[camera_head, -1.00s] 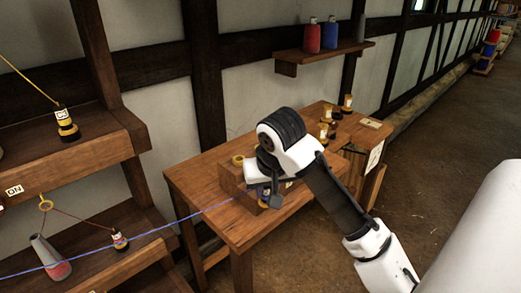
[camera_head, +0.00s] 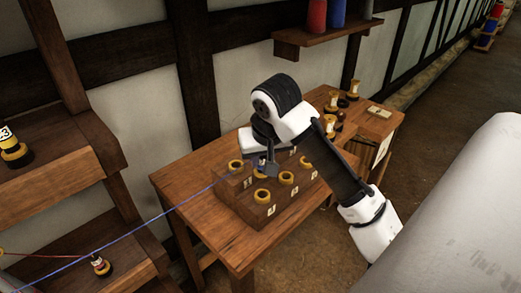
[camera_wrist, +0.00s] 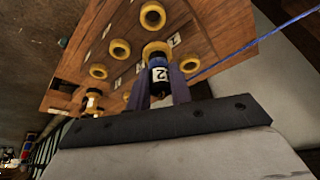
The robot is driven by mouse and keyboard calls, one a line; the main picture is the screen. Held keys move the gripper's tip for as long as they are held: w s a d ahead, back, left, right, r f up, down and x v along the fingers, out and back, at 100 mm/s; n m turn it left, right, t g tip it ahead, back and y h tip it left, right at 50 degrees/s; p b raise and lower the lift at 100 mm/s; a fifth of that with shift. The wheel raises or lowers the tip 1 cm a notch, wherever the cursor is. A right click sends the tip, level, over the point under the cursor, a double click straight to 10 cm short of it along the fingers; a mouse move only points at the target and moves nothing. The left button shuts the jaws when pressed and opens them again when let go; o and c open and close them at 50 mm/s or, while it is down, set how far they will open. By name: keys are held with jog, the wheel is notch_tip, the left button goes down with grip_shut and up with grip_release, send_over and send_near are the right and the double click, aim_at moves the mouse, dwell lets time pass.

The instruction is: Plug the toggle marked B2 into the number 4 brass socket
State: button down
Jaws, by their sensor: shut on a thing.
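My gripper (camera_wrist: 160,92) is shut on a dark toggle with a blue band (camera_wrist: 160,76). Its white label shows a 2; the rest of the marking is not clear. A blue cord (camera_head: 210,186) runs from it to the left. In the head view my gripper (camera_head: 264,163) is over the back row of the wooden socket block (camera_head: 234,203). The block holds several brass rings, with small number plates I cannot read. In the wrist view the toggle's far end overlaps one brass socket (camera_wrist: 155,47); I cannot tell whether it is inside. Which socket is number 4 is unclear.
The block stands on a wooden table (camera_head: 180,184). Several other toggles (camera_head: 331,104) stand at the table's far right end. Shelves at left hold a yellow-banded toggle (camera_head: 14,150) and a small red-corded toggle (camera_head: 100,265). A wall shelf (camera_head: 320,34) carries spools.

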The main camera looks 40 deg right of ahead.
aim_at(264, 177)
jog(key=shift+s+a+f+b, duration=0.15)
jog(key=shift+s+f+b, duration=0.05)
jog(key=shift+f+b, duration=0.5)
jog(key=shift+w+f+b, duration=0.1)
jog(key=shift+f+b, duration=1.5)
jog(key=shift+f, duration=0.6)
jog(key=shift+s, duration=0.2)
jog(key=shift+f, duration=0.5)
jog(key=c, duration=1.5)
grip_release()
jog(key=shift+c, duration=0.2)
